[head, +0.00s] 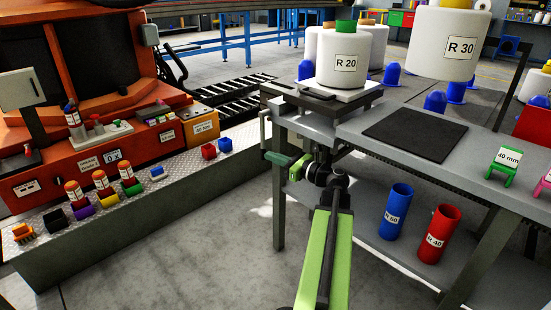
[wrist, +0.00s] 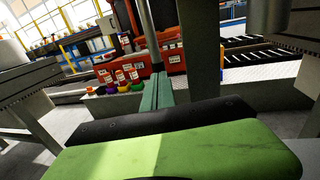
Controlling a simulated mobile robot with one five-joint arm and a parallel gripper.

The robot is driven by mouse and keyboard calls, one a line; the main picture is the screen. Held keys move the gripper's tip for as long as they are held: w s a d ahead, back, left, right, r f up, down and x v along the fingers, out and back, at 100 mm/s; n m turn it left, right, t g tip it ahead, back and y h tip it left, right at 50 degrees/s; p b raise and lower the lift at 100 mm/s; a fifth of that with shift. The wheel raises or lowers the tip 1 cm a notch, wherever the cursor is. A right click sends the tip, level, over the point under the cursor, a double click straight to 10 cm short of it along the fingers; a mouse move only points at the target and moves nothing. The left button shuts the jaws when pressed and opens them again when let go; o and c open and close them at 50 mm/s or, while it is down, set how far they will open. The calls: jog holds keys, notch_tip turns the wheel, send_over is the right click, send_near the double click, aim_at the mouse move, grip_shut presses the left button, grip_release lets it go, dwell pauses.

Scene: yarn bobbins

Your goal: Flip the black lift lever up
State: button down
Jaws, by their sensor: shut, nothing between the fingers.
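I cannot tell whether the fingers touch the bar.
The R 20 bobbin (head: 347,55) stands on the lift stand's plate (head: 327,96). A grey table (head: 440,150) with a black mat (head: 415,134) extends right. Blue (head: 397,212) and red (head: 439,234) tubes stand on its lower shelf. An orange machine (head: 90,165) stands left, beyond open floor.

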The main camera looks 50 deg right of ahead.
aim_at(261, 152)
jog(key=w, duration=0.6)
jog(key=shift+d+f, duration=0.2)
jog(key=shift+f, duration=0.05)
jog(key=s+d, duration=0.2)
jog(key=s, duration=1.5)
jog(key=shift+s, duration=0.15)
